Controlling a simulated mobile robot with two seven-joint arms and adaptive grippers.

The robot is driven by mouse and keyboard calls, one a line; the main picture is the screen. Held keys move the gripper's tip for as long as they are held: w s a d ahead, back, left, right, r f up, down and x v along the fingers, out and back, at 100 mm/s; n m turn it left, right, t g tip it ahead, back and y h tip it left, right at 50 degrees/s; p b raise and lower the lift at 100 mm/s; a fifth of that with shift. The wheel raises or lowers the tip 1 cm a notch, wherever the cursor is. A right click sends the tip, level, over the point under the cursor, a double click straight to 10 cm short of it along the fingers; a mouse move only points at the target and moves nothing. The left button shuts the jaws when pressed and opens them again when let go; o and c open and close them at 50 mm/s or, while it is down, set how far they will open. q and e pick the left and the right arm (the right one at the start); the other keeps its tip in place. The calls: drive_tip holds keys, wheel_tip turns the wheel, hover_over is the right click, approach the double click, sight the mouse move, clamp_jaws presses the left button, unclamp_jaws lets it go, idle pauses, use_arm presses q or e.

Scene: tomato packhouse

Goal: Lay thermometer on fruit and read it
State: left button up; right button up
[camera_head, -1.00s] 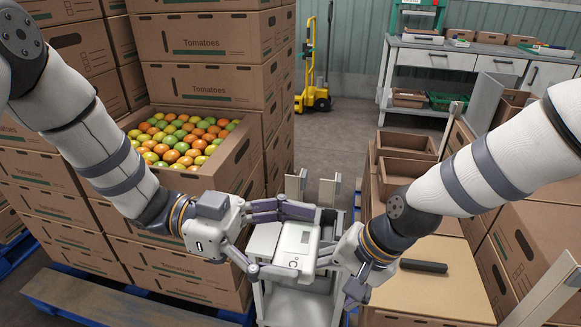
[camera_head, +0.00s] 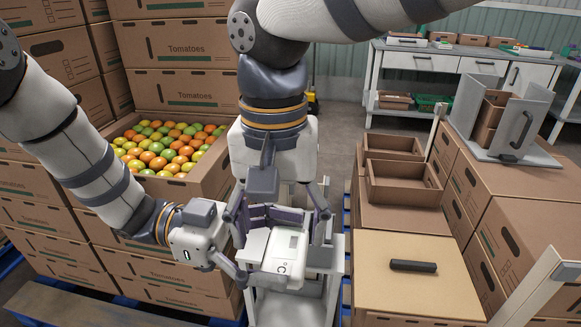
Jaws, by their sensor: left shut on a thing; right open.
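A white boxy device with a small display and a round mark (camera_head: 287,254), which looks like the thermometer, is low in the middle of the head view. My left gripper (camera_head: 268,246) reaches in from the left and is shut on it, one finger behind it and one in front. My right gripper (camera_head: 279,232) hangs over the device from behind, fingers pointing down and spread to either side; I cannot tell whether they touch it. The fruit (camera_head: 165,147), red, orange and green tomatoes, fills an open carton (camera_head: 207,177) behind my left gripper.
Stacked tomato cartons (camera_head: 183,52) stand at the back left. A white cart (camera_head: 330,272) is under the grippers. On the right, a tan board (camera_head: 400,300) bears a dark bar (camera_head: 413,266), with open empty boxes (camera_head: 400,182) behind. A workbench (camera_head: 440,58) stands at the back.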

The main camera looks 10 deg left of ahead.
sight(280, 248)
wheel_tip(280, 248, down, 4)
drive_tip(key=shift+f, duration=0.25)
drive_tip(key=shift+c, duration=0.5)
use_arm(q)
drive_tip(key=shift+r, duration=0.1)
drive_tip(key=shift+c, duration=0.2)
use_arm(e)
drive_tip(key=c, duration=1.2)
use_arm(q)
drive_tip(key=o, duration=1.3)
drive_tip(key=shift+c, duration=0.2)
use_arm(e)
drive_tip(key=shift+a, duration=0.1)
use_arm(q)
drive_tip(key=shift+o, duration=1.4)
use_arm(e)
drive_tip(key=shift+c, duration=0.6)
use_arm(q)
drive_tip(key=shift+a, duration=0.1)
